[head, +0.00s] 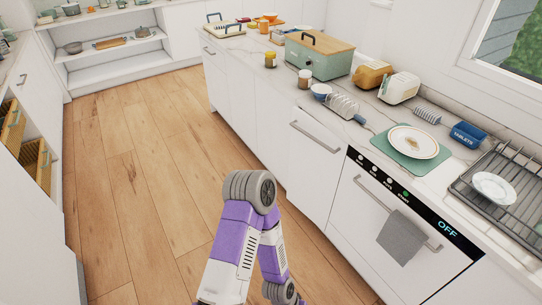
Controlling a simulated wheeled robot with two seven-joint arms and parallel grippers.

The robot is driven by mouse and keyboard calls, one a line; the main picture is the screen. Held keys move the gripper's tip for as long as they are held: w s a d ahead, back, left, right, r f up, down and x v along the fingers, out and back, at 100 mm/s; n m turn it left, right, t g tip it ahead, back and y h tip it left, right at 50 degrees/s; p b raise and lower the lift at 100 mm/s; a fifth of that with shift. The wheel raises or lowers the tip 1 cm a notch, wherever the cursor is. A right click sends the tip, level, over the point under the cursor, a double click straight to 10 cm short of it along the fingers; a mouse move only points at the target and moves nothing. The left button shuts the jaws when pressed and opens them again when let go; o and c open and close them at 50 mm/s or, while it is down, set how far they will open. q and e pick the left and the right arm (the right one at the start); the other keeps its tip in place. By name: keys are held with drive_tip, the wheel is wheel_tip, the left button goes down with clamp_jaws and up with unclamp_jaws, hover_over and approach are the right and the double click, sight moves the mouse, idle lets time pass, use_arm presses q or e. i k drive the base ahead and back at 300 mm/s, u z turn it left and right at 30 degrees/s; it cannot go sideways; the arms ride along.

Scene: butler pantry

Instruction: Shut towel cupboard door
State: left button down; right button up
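No door in the head view can be picked out for certain as the towel cupboard door. A white cupboard front with a bar handle (317,137) is under the right counter and looks flush. Right of it is a white appliance front (352,212), closed, with a grey towel (402,237) over its handle. One of my purple and white arms rises from the bottom edge, its grey joint in front of the floor and the lower cupboard fronts. Neither gripper shows in this view.
The wooden floor (135,165) between the cabinet rows is clear. On the right counter stand a green bread box (318,65), a toaster (399,88), a plate (413,142) and a dish rack (510,190). At left, wood-toned drawers (38,165) appear to stick out. Open shelves (110,57) are at the back.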

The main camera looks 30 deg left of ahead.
sight(317, 155)
drive_tip(key=u, duration=1.2)
drive_tip(key=i, duration=1.2)
drive_tip(key=z, duration=0.6)
drive_tip(key=i, duration=0.6)
drive_tip(key=z, duration=0.65)
